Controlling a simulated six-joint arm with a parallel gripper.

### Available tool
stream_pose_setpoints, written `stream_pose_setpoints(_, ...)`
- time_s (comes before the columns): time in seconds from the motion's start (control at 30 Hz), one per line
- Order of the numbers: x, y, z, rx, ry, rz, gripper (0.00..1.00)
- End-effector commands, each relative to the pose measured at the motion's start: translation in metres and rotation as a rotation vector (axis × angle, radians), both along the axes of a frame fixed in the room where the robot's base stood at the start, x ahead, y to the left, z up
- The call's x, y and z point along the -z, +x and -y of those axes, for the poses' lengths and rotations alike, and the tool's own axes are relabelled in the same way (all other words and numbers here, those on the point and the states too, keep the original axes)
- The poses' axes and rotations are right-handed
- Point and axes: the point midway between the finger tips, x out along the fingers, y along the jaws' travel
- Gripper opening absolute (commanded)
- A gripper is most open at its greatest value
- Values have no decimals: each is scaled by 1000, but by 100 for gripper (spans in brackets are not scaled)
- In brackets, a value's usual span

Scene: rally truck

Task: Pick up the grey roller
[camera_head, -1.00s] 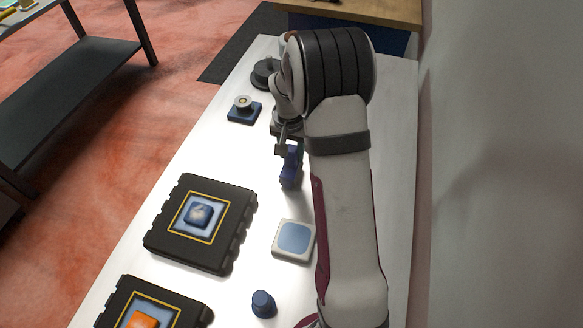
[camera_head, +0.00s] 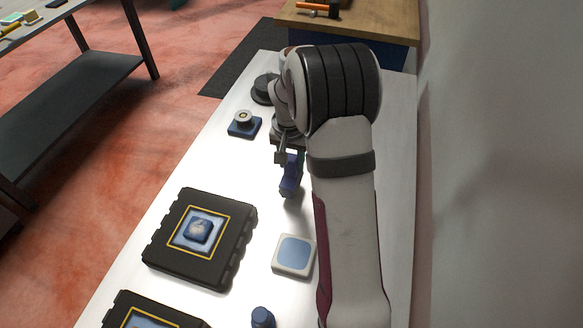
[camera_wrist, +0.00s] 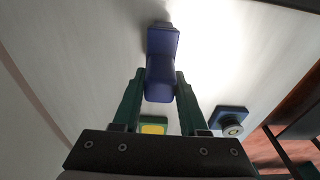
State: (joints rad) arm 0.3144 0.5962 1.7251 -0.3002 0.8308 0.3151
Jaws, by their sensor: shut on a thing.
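My gripper (camera_wrist: 160,78) is shut on a blue stepped block (camera_wrist: 162,42), with one finger on each side of its near end. In the head view the block (camera_head: 290,180) shows just below my gripper (camera_head: 286,158), partly hidden by my arm; I cannot tell whether it touches the table. A small round grey-white piece with a dark centre (camera_head: 243,117) sits on a blue square base (camera_head: 240,130), left of my gripper. It also shows in the wrist view (camera_wrist: 232,130). I cannot tell for sure whether this is the grey roller. A dark round part (camera_head: 263,88) stands farther back.
On the white table (camera_head: 222,160) lie a black tray with a blue block (camera_head: 160,252), a second black tray (camera_head: 118,312), a white pad with a blue top (camera_head: 293,255) and a blue knob (camera_head: 262,317). A wall (camera_head: 490,180) rises on the right.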

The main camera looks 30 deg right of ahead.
Motion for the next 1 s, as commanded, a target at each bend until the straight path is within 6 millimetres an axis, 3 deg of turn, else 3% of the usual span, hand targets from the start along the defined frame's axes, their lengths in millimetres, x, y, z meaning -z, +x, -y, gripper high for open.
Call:
stream_pose_setpoints(0.1,-25,0,2,1,-2,5,0)
stream_pose_setpoints(0.5,-77,-73,61,4,-2,2,0)
stream_pose_setpoints(0.7,-89,-89,73,0,-1,1,0)
stream_pose_setpoints(0.97,-90,-90,74,-1,-1,1,0)
stream_pose_setpoints(1.0,-90,-90,74,-1,-1,1,35)
